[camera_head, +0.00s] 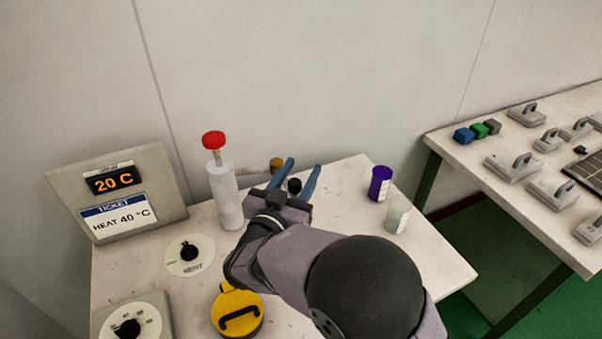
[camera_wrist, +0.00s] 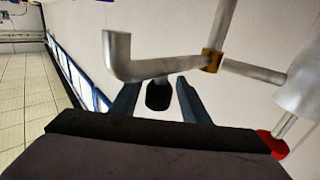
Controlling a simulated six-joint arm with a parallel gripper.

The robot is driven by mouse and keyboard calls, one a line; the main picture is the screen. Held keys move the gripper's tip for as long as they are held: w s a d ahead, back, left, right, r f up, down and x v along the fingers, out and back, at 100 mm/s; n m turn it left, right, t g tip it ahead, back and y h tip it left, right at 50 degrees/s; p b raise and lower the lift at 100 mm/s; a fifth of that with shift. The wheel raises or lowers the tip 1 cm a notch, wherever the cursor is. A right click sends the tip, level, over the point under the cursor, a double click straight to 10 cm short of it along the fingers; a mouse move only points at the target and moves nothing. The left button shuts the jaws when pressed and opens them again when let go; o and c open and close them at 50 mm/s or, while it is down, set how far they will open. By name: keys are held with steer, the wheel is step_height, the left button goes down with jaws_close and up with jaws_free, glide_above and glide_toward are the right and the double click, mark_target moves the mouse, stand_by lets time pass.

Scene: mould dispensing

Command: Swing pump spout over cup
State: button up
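The pump is a white cylinder (camera_head: 227,195) with a red knob (camera_head: 213,140) on top, left of my gripper. In the wrist view its grey spout (camera_wrist: 135,68) runs from a brass collar (camera_wrist: 212,60) to a bent end at the left. A black knob (camera_wrist: 158,97) hangs at the spout pipe. My gripper (camera_head: 303,166) is open, its blue fingers on either side of the black knob with gaps showing. A purple cup (camera_head: 381,183) and a pale translucent cup (camera_head: 397,215) with a label stand to the right. In the head view the spout is mostly hidden.
A display (camera_head: 117,191) reading 20 C, with a ticket saying heat 40 °C, stands left. A vent dial (camera_head: 190,255), another dial (camera_head: 130,320) and a yellow lid (camera_head: 237,312) are in front. A second table (camera_head: 465,165) at right holds blocks and moulds.

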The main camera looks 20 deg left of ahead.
mark_target(291, 189)
steer(key=shift+f, duration=0.15)
steer(key=shift+s+b, duration=1)
steer(key=shift+s, duration=2.65)
